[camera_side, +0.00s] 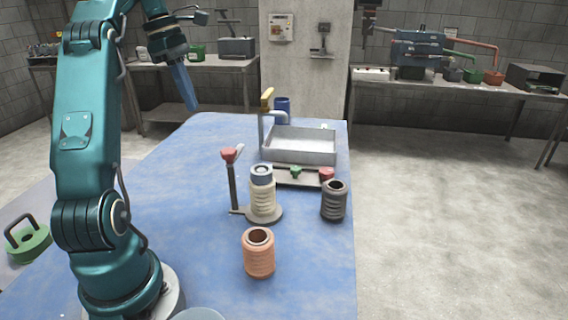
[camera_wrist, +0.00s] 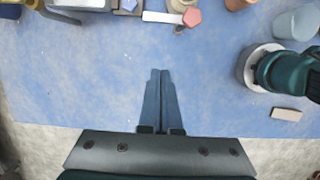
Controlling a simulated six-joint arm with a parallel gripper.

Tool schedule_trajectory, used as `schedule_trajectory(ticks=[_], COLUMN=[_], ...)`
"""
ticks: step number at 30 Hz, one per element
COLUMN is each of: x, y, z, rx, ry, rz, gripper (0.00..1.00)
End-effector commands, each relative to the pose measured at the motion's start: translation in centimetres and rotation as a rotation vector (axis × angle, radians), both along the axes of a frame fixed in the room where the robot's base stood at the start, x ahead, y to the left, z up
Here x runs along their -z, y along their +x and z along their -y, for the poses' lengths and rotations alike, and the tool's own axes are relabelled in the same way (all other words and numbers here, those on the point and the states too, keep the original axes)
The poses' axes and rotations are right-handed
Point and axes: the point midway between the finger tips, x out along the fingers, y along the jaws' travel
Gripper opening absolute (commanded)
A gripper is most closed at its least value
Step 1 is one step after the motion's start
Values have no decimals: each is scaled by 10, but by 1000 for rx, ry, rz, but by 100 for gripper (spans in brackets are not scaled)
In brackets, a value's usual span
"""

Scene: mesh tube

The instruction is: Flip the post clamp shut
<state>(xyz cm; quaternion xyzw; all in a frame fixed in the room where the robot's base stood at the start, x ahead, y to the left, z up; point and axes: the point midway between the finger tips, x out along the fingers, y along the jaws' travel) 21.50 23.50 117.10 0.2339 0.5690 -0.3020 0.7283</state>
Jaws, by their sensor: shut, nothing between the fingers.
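The post clamp (camera_side: 232,185) stands on the blue table as a dark upright post with a red knob and a pale piece at its top. It is beside a cream ribbed tube (camera_side: 263,200) with a grey-blue ring in its top, on a round base. In the wrist view the red knob (camera_wrist: 192,17) and a white bar show at the top edge, with the cream tube partly cut off behind. My gripper (camera_side: 193,107) is shut and empty, raised above the table to the upper left of the clamp. Its blue fingers (camera_wrist: 160,72) are together in the wrist view.
An orange ribbed cup (camera_side: 259,254) and a dark ribbed cup (camera_side: 334,201) stand near the clamp. Behind are a small dark rack (camera_side: 298,182) with red and green pieces, and a metal sink (camera_side: 300,145) with a tap.

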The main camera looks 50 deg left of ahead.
Motion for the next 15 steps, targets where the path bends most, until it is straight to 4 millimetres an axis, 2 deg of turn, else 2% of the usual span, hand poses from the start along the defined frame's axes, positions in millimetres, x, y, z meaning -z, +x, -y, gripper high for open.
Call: schedule_trajectory(ticks=[15], x=[6], y=[1], z=[1], rx=[1], ry=[1], rz=[1], gripper=[0])
